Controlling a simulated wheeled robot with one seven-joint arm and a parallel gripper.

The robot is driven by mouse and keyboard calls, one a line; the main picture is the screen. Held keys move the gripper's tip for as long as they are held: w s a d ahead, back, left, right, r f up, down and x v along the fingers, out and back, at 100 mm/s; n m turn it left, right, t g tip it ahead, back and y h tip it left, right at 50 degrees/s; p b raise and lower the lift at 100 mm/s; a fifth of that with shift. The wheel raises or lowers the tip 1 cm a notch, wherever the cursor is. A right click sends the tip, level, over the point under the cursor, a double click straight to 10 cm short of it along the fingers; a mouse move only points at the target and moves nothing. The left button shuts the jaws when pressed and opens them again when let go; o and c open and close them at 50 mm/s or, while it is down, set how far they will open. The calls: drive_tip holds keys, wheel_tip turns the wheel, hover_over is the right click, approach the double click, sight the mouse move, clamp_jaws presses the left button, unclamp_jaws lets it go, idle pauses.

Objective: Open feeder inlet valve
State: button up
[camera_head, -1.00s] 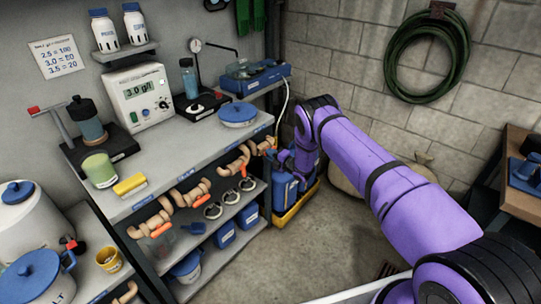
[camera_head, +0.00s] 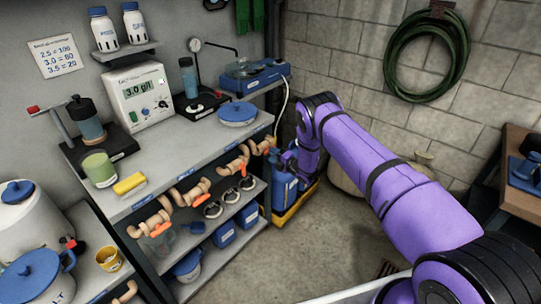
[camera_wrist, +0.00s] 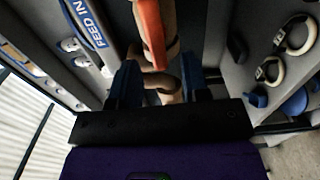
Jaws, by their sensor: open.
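The wrist view shows a valve with an orange lever handle (camera_wrist: 150,35) on tan pipework (camera_wrist: 170,84), beside a blue "FEED IN" label (camera_wrist: 91,24). My open gripper (camera_wrist: 158,78) has one blue finger on each side of the handle's near end and the tan pipe. I cannot tell whether either finger touches them. In the head view, my wrist reaches down at the right end of the shelf rack, near the rightmost tan pipe (camera_head: 258,147) with orange on it. My fingertips are not clear there.
More tan valves with orange handles (camera_head: 160,230) line the rack under the shelf's front edge. Blue jugs (camera_head: 284,190) stand in a yellow tray (camera_head: 297,203) under my wrist. The concrete floor (camera_head: 285,250) in front is open.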

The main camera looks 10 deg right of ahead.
drive_tip(key=v, duration=0.9)
